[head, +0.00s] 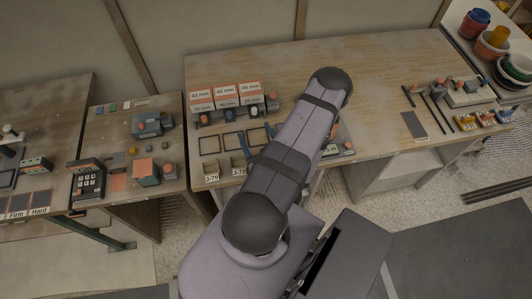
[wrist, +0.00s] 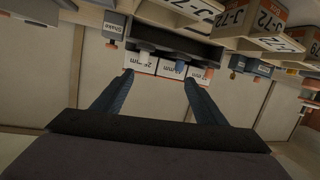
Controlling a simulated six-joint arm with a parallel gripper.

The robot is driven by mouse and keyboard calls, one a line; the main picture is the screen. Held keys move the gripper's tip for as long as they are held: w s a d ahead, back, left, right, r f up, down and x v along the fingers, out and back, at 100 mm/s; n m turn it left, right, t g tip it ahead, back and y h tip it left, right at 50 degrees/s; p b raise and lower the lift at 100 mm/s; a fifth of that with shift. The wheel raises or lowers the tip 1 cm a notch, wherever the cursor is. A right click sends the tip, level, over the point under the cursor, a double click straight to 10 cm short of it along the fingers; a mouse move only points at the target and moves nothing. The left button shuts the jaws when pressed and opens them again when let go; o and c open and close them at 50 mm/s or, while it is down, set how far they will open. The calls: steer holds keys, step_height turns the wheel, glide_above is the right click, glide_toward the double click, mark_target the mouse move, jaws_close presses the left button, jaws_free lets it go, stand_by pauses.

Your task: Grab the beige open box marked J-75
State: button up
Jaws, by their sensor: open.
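The beige open box marked J-75 (head: 211,172) stands at the front left edge of the middle bench in the head view. A similar beige box marked J-72 (head: 239,166) stands just right of it. My gripper (wrist: 158,79) is open in the wrist view, with two blue fingers apart and nothing visible between them. The wrist view is tilted and shows orange-and-white J-72 labels (wrist: 268,20) at its upper right. I cannot make out a J-75 label there. In the head view my arm covers the bench right of the boxes, and the gripper is mostly hidden.
White-and-orange millimetre-marked boxes (head: 226,94) stand behind the beige boxes, with dark square frames (head: 210,144) between. A lower side bench (head: 110,150) at left holds a keypad device (head: 87,180). Dark rods and a grey plate (head: 413,125) lie at right. The bench's back middle is fairly clear.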

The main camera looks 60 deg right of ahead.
steer(key=s+m+g, duration=0.1)
steer(key=s, duration=0.1)
steer(key=s+a+f+m+g+h, duration=0.1)
steer(key=s, duration=0.1)
steer(key=s+a+f+m+h, duration=0.1)
steer(key=s, duration=0.1)
steer(key=shift+a+f+g, duration=0.1)
steer(key=shift+f+g, duration=0.1)
steer(key=shift+g, duration=0.2)
steer(key=shift+m+g, duration=0.7)
steer(key=a+f, duration=0.1)
steer(key=s+a+f, duration=0.1)
steer(key=f, duration=0.1)
steer(key=s+f+b, duration=0.1)
steer(key=f, duration=0.1)
steer(key=shift+a, duration=0.4)
steer(key=shift+w+f, duration=0.1)
steer(key=shift+w+d+f+b, duration=0.3)
steer(key=shift+d, duration=0.15)
steer(key=shift+b+x, duration=0.7)
steer(key=shift+x, duration=1.2)
steer(key=shift+r, duration=0.15)
steer(key=c, duration=1.1)
